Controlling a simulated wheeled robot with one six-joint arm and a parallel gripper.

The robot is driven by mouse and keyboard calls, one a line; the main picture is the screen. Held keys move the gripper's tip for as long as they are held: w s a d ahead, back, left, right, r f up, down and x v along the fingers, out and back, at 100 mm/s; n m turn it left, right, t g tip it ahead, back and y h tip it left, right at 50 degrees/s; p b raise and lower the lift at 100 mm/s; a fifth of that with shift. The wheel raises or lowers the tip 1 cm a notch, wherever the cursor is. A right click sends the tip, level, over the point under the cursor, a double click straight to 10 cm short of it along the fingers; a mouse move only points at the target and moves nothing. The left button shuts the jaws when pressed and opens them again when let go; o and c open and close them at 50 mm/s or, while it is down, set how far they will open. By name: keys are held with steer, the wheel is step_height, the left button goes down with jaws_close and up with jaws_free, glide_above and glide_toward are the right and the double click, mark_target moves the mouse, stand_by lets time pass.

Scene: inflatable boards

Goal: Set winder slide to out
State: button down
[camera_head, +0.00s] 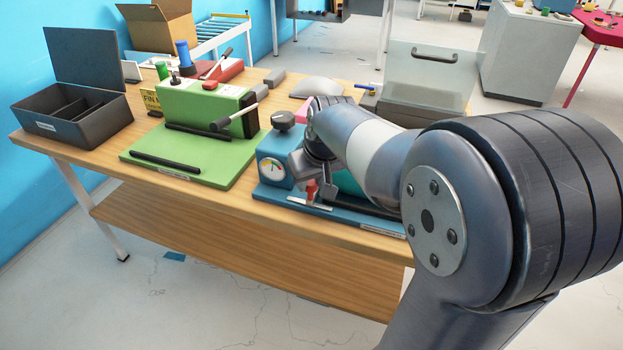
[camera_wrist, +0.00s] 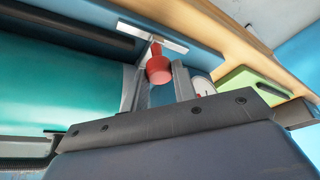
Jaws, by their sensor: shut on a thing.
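The winder slide is a red knob (camera_head: 311,190) on a pale slotted plate (camera_head: 322,207) at the front of the blue machine base. In the head view it stands near the middle of the plate. In the wrist view the knob (camera_wrist: 159,70) sits between the two grey fingers of my gripper (camera_wrist: 159,78), with its stem at about the middle of the plate (camera_wrist: 174,44). My gripper is shut on the knob. My arm hides much of the blue machine and most of the fingers in the head view.
A blue gauge housing (camera_head: 271,167) with a dark knob stands close left of my gripper. A green machine (camera_head: 205,108) with levers and a black open box (camera_head: 85,128) are further left on the wooden table. A clear cover (camera_head: 430,75) with a handle stands behind my arm.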

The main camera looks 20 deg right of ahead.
steer(key=shift+w+a+r+p, duration=0.1)
steer(key=shift+w+a+p, duration=0.2)
steer(key=shift+w+a, duration=0.55)
steer(key=shift+w+a+p, duration=0.3)
steer(key=shift+w+a, duration=0.3)
steer(key=shift+a, duration=0.45)
steer(key=c, duration=1.4)
jaws_free()
steer(key=shift+a, duration=0.15)
steer(key=p+v, duration=0.1)
steer(key=v, duration=0.9)
steer(key=shift+s+r, duration=0.2)
steer(key=shift+r, duration=0.1)
